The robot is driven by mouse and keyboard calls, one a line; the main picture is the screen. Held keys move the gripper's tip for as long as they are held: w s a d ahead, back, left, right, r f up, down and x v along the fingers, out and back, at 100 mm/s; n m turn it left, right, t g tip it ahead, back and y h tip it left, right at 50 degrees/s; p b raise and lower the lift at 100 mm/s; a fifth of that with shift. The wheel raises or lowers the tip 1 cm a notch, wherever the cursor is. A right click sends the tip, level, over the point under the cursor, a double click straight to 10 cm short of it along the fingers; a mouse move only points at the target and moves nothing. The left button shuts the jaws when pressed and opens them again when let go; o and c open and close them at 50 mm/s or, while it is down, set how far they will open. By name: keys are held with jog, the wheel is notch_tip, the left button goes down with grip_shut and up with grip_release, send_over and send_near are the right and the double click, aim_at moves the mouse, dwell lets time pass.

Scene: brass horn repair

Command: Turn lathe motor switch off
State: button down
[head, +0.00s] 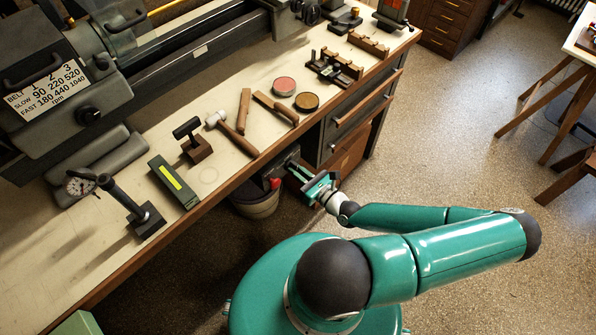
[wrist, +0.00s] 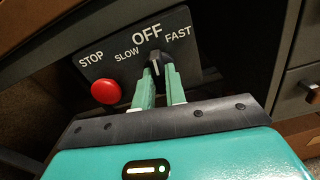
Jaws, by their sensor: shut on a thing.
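The motor switch panel (wrist: 190,58) is a dark plate under the bench edge with white words STOP, SLOW, OFF and FAST. In the head view the panel (head: 281,167) shows below the bench front. Its black rotary knob (wrist: 155,60) has a white line and seems to point up, roughly at OFF. A round red stop button (wrist: 106,91) sits to its left. My gripper (wrist: 158,79) has its two green fingers shut on the knob, one on each side. In the head view my gripper (head: 300,172) reaches the panel from the right; the knob is hidden there.
The bench top (head: 210,175) holds a mallet (head: 232,133), a green box (head: 174,182) and a dial gauge stand (head: 130,205). The lathe (head: 90,80) stands behind. A bucket (head: 255,202) is below the panel. Drawers (head: 360,120) are to the right. Open floor (head: 450,140) lies further right.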

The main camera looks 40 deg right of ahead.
jog(key=shift+n, duration=0.6)
jog(key=c, duration=1.4)
grip_release()
jog(key=shift+c, duration=0.2)
jog(key=s, duration=1.4)
jog(key=shift+d, duration=0.2)
